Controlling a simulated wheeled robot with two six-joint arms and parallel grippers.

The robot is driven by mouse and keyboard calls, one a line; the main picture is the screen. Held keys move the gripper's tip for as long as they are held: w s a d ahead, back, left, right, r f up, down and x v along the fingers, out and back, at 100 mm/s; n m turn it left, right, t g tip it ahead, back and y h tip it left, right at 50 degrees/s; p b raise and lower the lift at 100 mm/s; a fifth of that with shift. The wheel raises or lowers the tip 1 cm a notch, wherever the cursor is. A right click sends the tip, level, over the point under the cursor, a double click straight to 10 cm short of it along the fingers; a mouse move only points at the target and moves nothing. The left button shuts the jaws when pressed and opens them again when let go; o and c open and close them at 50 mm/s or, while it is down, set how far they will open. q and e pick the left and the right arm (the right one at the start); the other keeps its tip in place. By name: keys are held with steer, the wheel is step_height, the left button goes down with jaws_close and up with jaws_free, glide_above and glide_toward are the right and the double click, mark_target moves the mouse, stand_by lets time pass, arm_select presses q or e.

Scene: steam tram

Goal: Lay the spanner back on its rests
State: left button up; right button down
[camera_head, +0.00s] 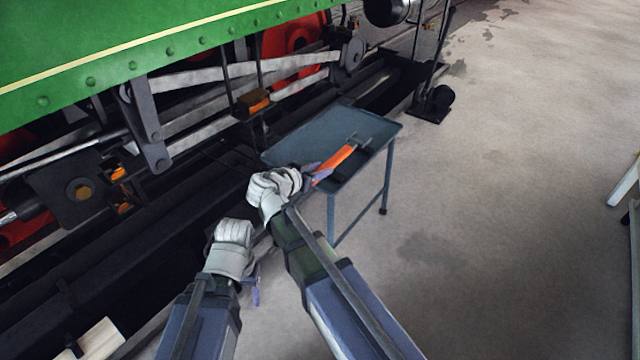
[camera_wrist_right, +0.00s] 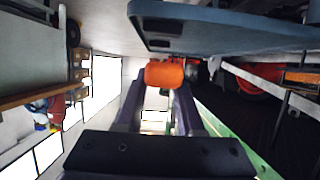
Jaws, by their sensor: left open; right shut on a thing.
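The spanner (camera_head: 334,165) shows in the head view as an orange handle over the blue-grey tray table (camera_head: 303,133). My right gripper (camera_head: 315,174) is shut on the near end of this handle. In the right wrist view the orange handle end (camera_wrist_right: 165,73) sits between my two fingers. Grey metal shows at the handle's far end; I cannot clearly tell spanner head from rests there. Whether the spanner touches anything below is not clear. My left gripper (camera_head: 255,288) is open, low and left of the table, apart from the spanner and mostly hidden by its wrist.
The green steam tram (camera_head: 150,50) with its rods and wheels runs along the left, close beside the table. A black lever stand (camera_head: 432,105) is on the floor behind the table.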

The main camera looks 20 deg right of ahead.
steer(key=shift+f+b, duration=1.75)
steer(key=shift+f, duration=0.05)
steer(key=shift+f+b, duration=0.4)
steer(key=c, duration=1)
jaws_free()
steer(key=shift+f, duration=0.1)
steer(key=o, duration=0.5)
steer(key=shift+c, duration=0.2)
steer(key=shift+r, duration=0.2)
